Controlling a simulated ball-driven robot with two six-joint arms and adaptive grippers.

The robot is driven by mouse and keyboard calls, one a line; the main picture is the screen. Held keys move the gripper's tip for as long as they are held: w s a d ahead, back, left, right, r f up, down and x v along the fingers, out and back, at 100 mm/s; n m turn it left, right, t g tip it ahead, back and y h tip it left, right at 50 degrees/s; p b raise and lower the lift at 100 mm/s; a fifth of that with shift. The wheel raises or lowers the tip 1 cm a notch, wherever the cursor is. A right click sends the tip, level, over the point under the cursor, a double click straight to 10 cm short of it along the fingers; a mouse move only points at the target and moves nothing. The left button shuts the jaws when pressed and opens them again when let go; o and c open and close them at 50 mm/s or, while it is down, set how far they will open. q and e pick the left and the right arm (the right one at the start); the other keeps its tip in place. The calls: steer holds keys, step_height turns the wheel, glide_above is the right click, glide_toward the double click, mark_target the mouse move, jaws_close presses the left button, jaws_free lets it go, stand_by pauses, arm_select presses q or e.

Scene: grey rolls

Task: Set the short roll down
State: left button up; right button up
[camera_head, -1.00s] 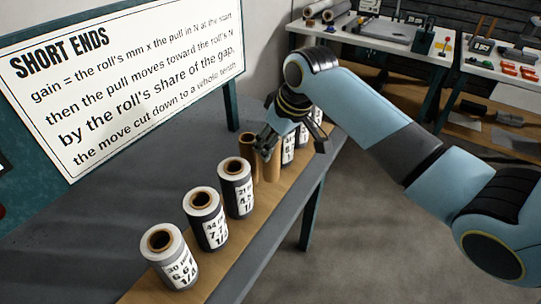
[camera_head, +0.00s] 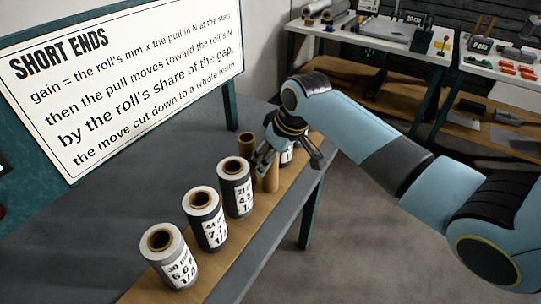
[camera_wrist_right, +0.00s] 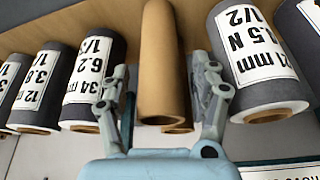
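A slim bare brown roll (camera_head: 271,178) stands upright at the row of rolls on the table; it also shows large in the right wrist view (camera_wrist_right: 163,60). My right gripper (camera_head: 285,160) reaches down over the row from the right and has its fingers on both sides of this roll. Whether the roll's lower end touches the table cannot be told. My left gripper is not in view.
A second brown roll (camera_head: 247,143) stands just behind. Grey labelled rolls flank the gripper: the 21 mm roll (camera_head: 235,188) on one side, the 34 mm roll (camera_wrist_right: 95,80) on the other. Bare grey table (camera_head: 130,190) lies left of the row, below a sign (camera_head: 130,80).

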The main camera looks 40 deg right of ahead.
steer(key=shift+r, duration=0.1)
steer(key=v, duration=1.2)
steer(key=shift+p, duration=0.3)
steer(key=s+a+f+m+h, duration=0.1)
steer(key=s+a, duration=0.1)
steer(key=s, duration=0.9)
steer(key=s+a+h, duration=0.1)
steer(key=s+a, duration=0.1)
steer(key=s, duration=0.8)
steer(key=s+d+f+g+b, duration=0.15)
steer(key=f+b, duration=0.35)
steer(key=f, duration=1.4)
steer(key=s+d+f+g+b, duration=0.15)
steer(key=f+b, duration=0.25)
steer(key=f, duration=1.4)
steer(key=s+f+b, duration=0.6)
steer(key=s+f, duration=1.1)
steer(key=f, duration=0.3)
steer(key=shift+s+d+f+m+g, duration=0.2)
steer(key=shift+s+d+m+g, duration=0.1)
steer(key=shift+m, duration=0.1)
